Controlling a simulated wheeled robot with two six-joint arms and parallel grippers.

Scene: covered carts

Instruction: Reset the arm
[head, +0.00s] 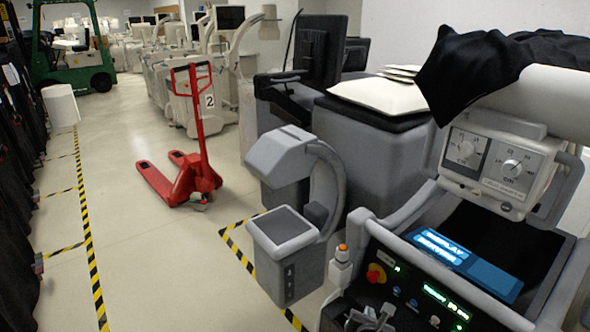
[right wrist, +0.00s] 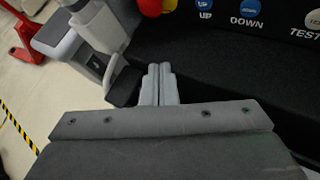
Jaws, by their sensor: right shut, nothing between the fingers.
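My right gripper (head: 374,314) shows small at the bottom edge of the head view, in front of the black control panel (head: 405,300) of a grey medical cart. In the right wrist view its two grey fingers (right wrist: 158,84) are pressed together with nothing between them. They point toward the panel's black lower face (right wrist: 215,65); I cannot tell whether they touch it. Blue UP and DOWN buttons (right wrist: 249,8) show above. Most of my right arm is hidden. My left gripper is not in view.
The cart has a lit screen (head: 465,262), a red knob (head: 376,274) and a black cloth (head: 500,62) on top. A grey C-shaped unit (head: 290,240) stands left of it. A red pallet jack (head: 190,175) stands on open floor. Dark covered carts (head: 15,170) line the left side.

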